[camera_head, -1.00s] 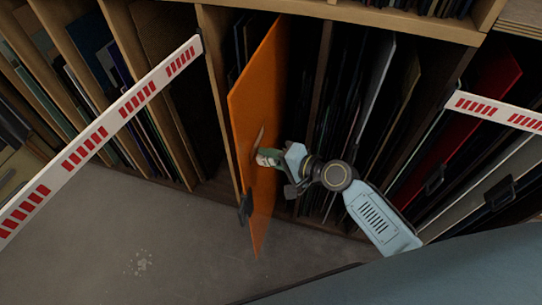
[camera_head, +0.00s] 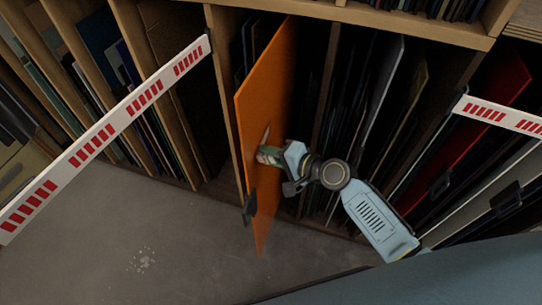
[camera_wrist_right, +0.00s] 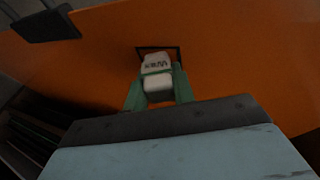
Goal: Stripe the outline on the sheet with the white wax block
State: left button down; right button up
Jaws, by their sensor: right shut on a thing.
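The orange sheet (camera_head: 262,105) stands on edge, partly out of a wooden rack slot. It fills much of the right wrist view (camera_wrist_right: 235,60). A dark outline (camera_wrist_right: 178,51) shows on it, largely hidden behind the white wax block (camera_wrist_right: 157,75). My right gripper (camera_head: 264,155) is shut on the block, its green fingers on either side, and holds it at the sheet's face. I cannot tell whether block and sheet touch. A pale slanted mark (camera_head: 265,134) shows just above the gripper in the head view. My left gripper is not in view.
A black clip (camera_head: 250,207) sits on the sheet's lower edge. Wooden racks (camera_head: 190,100) with many upright sheets stand on both sides. Red-and-white striped bars (camera_head: 110,130) cross at left and right. The grey floor in front is clear apart from pale specks (camera_head: 141,260).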

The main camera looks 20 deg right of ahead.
aim_at(263, 141)
jog(key=shift+w+d+b, duration=0.7)
jog(key=shift+w+d, duration=0.35)
jog(key=shift+w, duration=0.3)
jog(key=shift+w+d+b, duration=0.45)
jog(key=shift+w+b, duration=0.05)
jog(key=shift+w, duration=0.25)
jog(key=shift+w+d+b, duration=0.45)
jog(key=shift+w+b, duration=0.05)
jog(key=shift+w, duration=0.25)
